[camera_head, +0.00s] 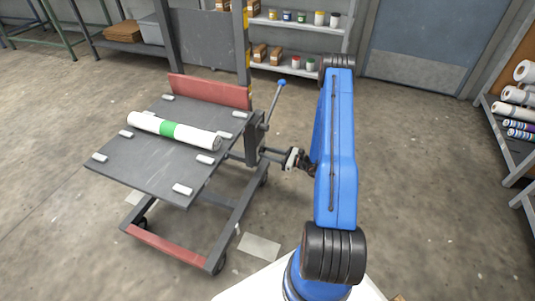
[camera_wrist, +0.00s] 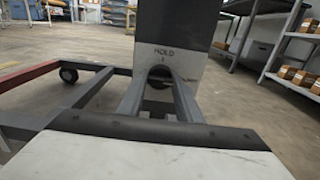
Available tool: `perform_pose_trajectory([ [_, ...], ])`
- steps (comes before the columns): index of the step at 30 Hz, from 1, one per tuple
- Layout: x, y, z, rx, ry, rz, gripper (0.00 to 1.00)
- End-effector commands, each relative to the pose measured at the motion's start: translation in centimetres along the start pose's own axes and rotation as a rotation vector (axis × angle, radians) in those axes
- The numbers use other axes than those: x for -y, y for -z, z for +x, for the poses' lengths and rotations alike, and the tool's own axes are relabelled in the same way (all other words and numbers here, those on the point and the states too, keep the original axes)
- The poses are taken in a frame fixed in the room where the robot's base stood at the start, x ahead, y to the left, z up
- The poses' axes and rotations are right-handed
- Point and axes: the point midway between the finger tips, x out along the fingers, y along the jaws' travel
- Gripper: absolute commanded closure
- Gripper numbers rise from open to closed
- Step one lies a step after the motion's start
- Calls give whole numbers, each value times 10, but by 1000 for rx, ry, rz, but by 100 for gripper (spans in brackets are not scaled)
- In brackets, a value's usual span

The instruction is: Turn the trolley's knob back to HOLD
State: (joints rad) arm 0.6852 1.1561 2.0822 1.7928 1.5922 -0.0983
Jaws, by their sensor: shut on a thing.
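The trolley (camera_head: 165,185) stands left of my arm, with a grey tilted top and a dark upright box (camera_head: 251,142) at its right side. In the wrist view a panel (camera_wrist: 190,52) carries the word HOLD (camera_wrist: 164,51) with a small mark under it. The dark round knob (camera_wrist: 159,71) sits just below that word. My gripper (camera_head: 263,153) reaches the box from the right. In the wrist view its two grey fingers (camera_wrist: 160,84) are shut on the knob and partly cover it. The knob's exact pointing direction cannot be told.
A white roll with a green band (camera_head: 168,130) lies on the trolley top. A lever with a blue tip (camera_head: 282,83) rises near the box. Shelves (camera_head: 300,68) stand behind, and a rack of rolls (camera_head: 518,110) at the right. The floor right of my arm is clear.

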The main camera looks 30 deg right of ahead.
Motion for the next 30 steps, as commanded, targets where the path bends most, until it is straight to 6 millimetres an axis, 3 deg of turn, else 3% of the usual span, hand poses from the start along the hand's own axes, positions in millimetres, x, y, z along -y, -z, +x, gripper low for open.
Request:
perform_pose_trajectory([
  [11,0,0,0,0,0,-142,91],
  [30,0,0,-1,0,0,-730,91],
])
